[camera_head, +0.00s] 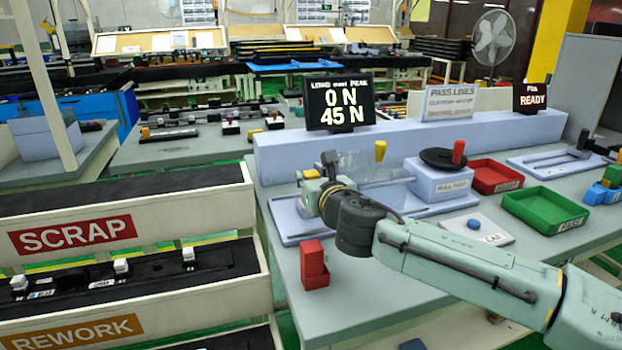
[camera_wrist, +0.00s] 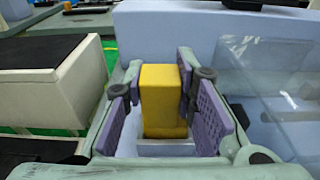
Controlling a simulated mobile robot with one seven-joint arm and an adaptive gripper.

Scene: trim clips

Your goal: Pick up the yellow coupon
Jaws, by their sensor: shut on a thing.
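The yellow coupon (camera_wrist: 160,95) stands upright between the purple finger pads of my gripper (camera_wrist: 165,112) in the wrist view. My gripper is shut on it. The coupon's lower end is at a pale block or holder (camera_wrist: 165,147), and I cannot tell whether it is clear of it. In the head view my gripper (camera_head: 311,178) is over the left part of the pale blue fixture plate, and the coupon shows only as a small yellow patch (camera_head: 311,174), mostly hidden by the gripper.
A clear shield (camera_wrist: 275,95) stands close to the right of my gripper. A yellow-topped part (camera_head: 380,150) and a pull-test box (camera_head: 438,182) are to the right. Red (camera_head: 496,177) and green (camera_head: 545,209) trays lie farther right.

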